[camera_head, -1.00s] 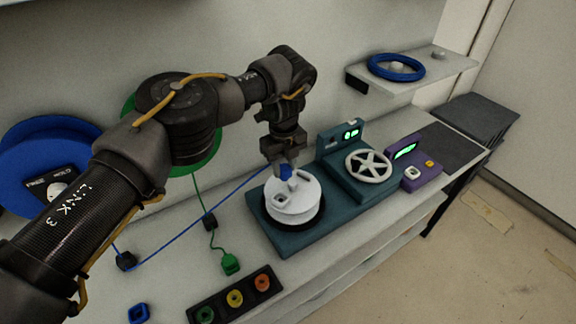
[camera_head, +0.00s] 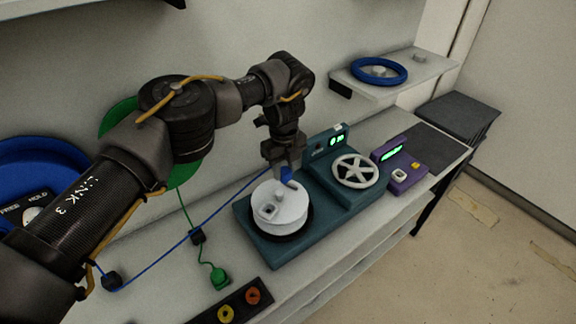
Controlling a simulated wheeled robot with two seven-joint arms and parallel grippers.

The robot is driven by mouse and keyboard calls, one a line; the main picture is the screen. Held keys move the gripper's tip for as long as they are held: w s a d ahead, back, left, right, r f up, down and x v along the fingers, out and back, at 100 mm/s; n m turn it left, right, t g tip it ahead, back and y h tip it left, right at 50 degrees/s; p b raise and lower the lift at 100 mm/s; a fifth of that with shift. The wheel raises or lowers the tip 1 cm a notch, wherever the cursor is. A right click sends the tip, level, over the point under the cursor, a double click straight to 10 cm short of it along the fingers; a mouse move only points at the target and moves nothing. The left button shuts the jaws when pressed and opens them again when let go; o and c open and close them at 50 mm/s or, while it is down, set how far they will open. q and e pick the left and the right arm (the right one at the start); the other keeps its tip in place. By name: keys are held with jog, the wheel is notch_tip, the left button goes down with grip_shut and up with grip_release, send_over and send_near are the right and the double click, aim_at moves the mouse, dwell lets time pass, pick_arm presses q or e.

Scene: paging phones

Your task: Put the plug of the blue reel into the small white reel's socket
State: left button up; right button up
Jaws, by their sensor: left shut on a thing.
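The blue reel (camera_head: 40,160) is on the wall at the left, partly hidden by my left arm. Its blue cord runs right through a dark guide to the blue plug (camera_head: 287,174). My left gripper (camera_head: 286,172) is shut on the plug at the back edge of the small white reel (camera_head: 279,212). The white reel lies on a teal base, with a square socket (camera_head: 268,210) on its top, left of the plug. The plug appears tilted and apart from the socket; whether it touches the reel is unclear. My right gripper is not in view.
A teal unit with a spoked handwheel (camera_head: 355,171) and a purple box (camera_head: 400,170) stand right of the white reel. A green plug (camera_head: 220,278) and a button panel (camera_head: 238,304) are in front. A blue ring (camera_head: 379,71) lies on the shelf.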

pick_arm(q)
jog(key=shift+s+a+r+p, duration=0.1)
jog(key=shift+s+a+p, duration=0.45)
jog(key=shift+p, duration=0.2)
jog(key=shift+s+a+f+p, duration=0.2)
jog(key=shift+s+a+p, duration=0.55)
jog(key=shift+a, duration=0.2)
jog(key=shift+s+a+f+p, duration=0.15)
jog(key=shift+s+a+p, duration=0.6)
jog(key=shift+a, duration=0.2)
jog(key=shift+f, duration=0.1)
jog(key=shift+f+b, duration=1.35)
jog(key=shift+f, duration=0.4)
jog(key=shift+f+b, duration=0.5)
jog(key=shift+f, duration=0.2)
jog(key=shift+f+b, duration=1.1)
jog(key=shift+f, duration=0.2)
